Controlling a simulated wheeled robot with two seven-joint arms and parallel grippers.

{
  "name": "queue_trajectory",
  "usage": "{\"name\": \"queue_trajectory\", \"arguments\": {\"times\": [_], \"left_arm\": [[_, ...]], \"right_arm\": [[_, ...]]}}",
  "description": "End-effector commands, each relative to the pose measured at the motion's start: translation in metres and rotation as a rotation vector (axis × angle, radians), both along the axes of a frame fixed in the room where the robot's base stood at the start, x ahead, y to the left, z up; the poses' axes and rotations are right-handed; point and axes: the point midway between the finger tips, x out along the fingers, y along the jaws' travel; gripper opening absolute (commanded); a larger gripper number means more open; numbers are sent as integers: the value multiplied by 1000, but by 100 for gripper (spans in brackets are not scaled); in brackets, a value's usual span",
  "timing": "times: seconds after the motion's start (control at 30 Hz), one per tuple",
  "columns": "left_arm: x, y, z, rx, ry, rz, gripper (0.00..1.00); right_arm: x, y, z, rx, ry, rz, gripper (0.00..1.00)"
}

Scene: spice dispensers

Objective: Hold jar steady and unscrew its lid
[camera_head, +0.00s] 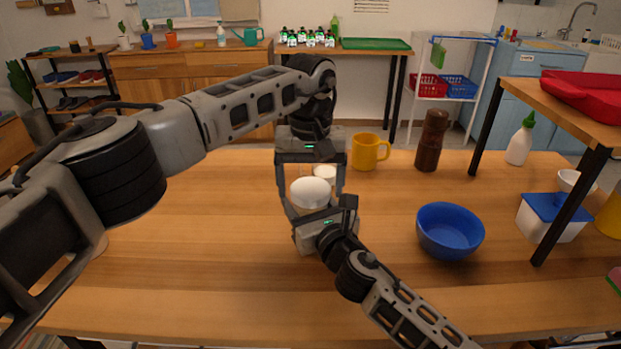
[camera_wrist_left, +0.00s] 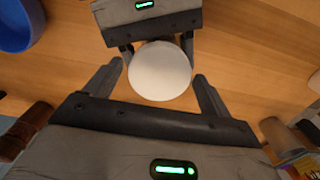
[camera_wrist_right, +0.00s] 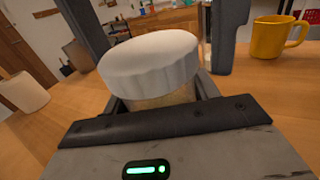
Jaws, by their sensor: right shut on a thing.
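A jar with a ribbed white lid (camera_head: 310,192) stands upright on the wooden table. Its tan body (camera_wrist_right: 150,101) shows below the lid in the right wrist view. My right gripper (camera_wrist_right: 160,98) is shut on the jar body from the near side, below the lid. My left gripper (camera_head: 313,198) points down from above, with its fingers open on either side of the lid. In the left wrist view the round lid (camera_wrist_left: 160,70) lies between these fingers, with a visible gap on each side. Much of the jar body is hidden by my right gripper.
A small white-topped container (camera_head: 325,172) stands just behind the jar. A yellow mug (camera_head: 366,152) and a brown mill (camera_head: 432,142) are farther back. A blue bowl (camera_head: 450,232) and a blue-lidded box (camera_head: 548,217) are on the right.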

Motion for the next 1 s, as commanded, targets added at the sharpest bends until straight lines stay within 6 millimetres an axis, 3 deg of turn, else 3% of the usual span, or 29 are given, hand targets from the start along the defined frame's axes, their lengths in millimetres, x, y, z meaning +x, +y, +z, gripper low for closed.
{"name": "queue_trajectory", "arguments": {"times": [0.03, 0.17, 0.37, 0.47, 1.0], "left_arm": [[0, 0, 0, 0, 0, 0, 72], [0, 0, 0, 0, 0, 0, 38], [0, 0, 1, 0, 0, 73, 37], [0, 0, 1, 1, 0, 251, 37], [0, 1, 2, -1, 0, 1624, 37]], "right_arm": [[0, 0, -1, 0, 1, 0, 0], [0, 0, -1, 0, 1, 0, 0], [0, 0, -1, 0, 1, -1, 0], [0, 0, -1, 0, 1, -1, 0], [0, -1, -1, 0, 2, -2, 0]]}}
